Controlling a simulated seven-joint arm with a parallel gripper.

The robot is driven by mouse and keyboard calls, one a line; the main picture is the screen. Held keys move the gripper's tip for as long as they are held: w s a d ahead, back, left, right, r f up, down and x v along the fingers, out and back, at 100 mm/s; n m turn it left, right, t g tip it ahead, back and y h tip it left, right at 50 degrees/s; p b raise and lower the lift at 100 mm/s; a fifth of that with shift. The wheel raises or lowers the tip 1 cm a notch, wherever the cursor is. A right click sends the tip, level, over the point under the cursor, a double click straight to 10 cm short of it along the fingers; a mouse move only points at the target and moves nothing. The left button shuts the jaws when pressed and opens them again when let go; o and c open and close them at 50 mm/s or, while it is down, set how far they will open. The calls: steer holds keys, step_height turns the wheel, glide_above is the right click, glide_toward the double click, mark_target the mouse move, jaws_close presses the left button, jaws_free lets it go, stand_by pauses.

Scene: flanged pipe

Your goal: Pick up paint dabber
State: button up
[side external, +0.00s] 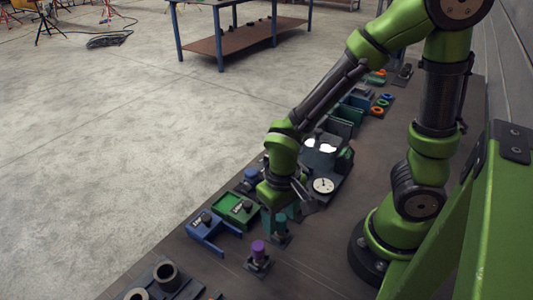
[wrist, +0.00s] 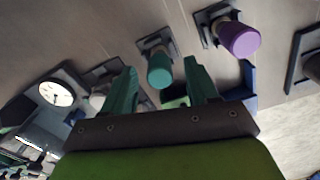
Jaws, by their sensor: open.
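Two dabber-like pieces stand in dark square holders; I cannot tell which one the task means by paint dabber. One has a teal cylinder top (wrist: 160,71) and shows between my fingers in the wrist view. The other has a purple top (wrist: 239,38), to the right of my fingers; it also shows in the side view (side external: 258,248). My gripper (wrist: 160,68) is open, with its teal fingers to either side of the teal top in the picture. No contact shows. In the side view my gripper (side external: 281,213) is low over the bench by the teal piece, partly hiding it.
A round white dial gauge (side external: 323,185) stands close to my gripper. A green tray (side external: 238,208) and a blue bracket (side external: 207,230) lie to the left. Dark rings (side external: 166,273) sit at the front. Bare bench shows right of the purple piece.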

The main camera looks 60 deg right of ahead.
mark_target(280, 217)
steer(key=shift+f, duration=0.45)
jaws_close()
steer(key=shift+r, duration=5.05)
